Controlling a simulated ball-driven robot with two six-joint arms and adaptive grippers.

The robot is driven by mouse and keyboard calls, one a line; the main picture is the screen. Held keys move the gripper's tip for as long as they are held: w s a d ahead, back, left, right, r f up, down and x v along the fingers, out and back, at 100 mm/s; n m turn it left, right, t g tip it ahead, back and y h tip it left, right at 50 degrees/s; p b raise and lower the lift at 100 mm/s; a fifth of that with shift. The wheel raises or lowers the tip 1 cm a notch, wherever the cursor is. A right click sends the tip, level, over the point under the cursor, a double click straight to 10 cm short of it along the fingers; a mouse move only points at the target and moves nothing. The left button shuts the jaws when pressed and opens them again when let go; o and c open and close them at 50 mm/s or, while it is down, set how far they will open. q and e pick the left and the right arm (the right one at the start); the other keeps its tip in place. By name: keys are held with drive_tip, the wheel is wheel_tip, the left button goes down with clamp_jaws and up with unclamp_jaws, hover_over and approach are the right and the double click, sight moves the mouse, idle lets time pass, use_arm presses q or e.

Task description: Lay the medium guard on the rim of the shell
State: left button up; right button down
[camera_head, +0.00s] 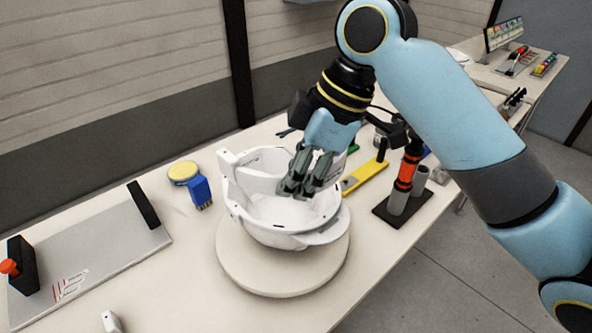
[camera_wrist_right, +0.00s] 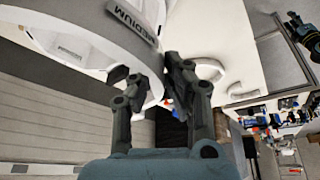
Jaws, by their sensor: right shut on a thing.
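The white shell (camera_head: 262,232) sits open side up on a round pale stand (camera_head: 283,280) in the head view. My right gripper (camera_head: 296,188) points down over the shell's opening, its fingertips near the rim. In the right wrist view the gripper (camera_wrist_right: 155,82) is shut on the white medium guard, a curved piece with a grey MEDIUM label (camera_wrist_right: 132,22). In the head view the guard blends with the white shell, so I cannot tell whether it touches the rim.
A yellow level (camera_head: 364,178) and a rack with an orange-black tool (camera_head: 405,172) stand right. A grey plate (camera_head: 95,250) lies at far left.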

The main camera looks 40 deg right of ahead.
sight(287, 228)
drive_tip(key=shift+f+b, duration=1.25)
drive_tip(key=shift+f, duration=2.4)
drive_tip(key=c, duration=1.3)
unclamp_jaws()
drive_tip(key=shift+o, duration=0.2)
drive_tip(key=shift+r, duration=0.1)
drive_tip(key=v, duration=1.2)
